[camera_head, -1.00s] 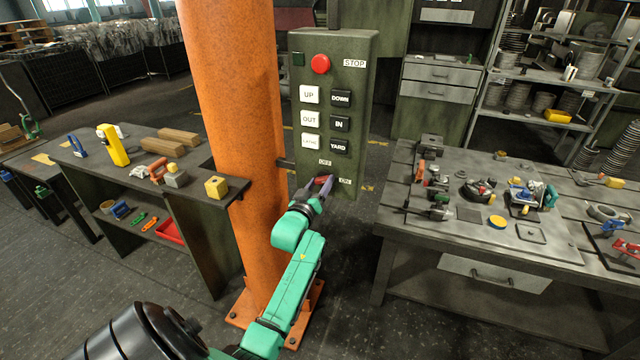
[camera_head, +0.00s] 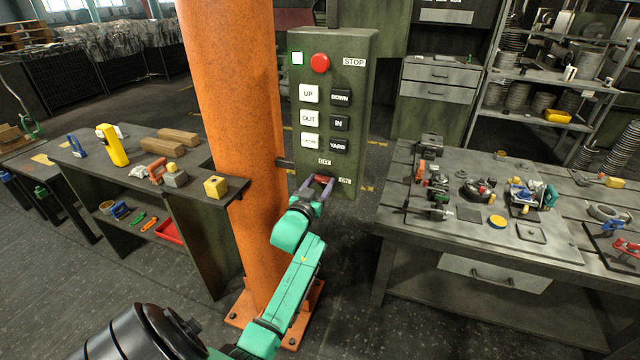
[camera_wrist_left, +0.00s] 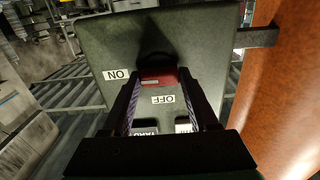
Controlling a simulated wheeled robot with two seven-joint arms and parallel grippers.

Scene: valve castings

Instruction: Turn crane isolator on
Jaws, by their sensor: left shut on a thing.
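The crane control box (camera_head: 332,105) is a grey-green panel beside the orange column. Its indicator (camera_head: 297,58) at top left is lit bright white-green. My left gripper (camera_head: 318,182) is at the bottom of the panel, between the OFF and ON labels. In the left wrist view my left gripper (camera_wrist_left: 160,92) is shut on the red isolator handle (camera_wrist_left: 158,77), with one finger on each side. The ON label (camera_wrist_left: 116,74) and OFF label (camera_wrist_left: 163,99) show beside the handle. The handle's base is partly hidden. My right gripper is not in view.
The orange column (camera_head: 235,130) stands close to the left of the box. A workbench (camera_head: 480,237) with tools and parts is at the right. A dark table (camera_head: 200,185) with blocks is at the left. Open floor lies between.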

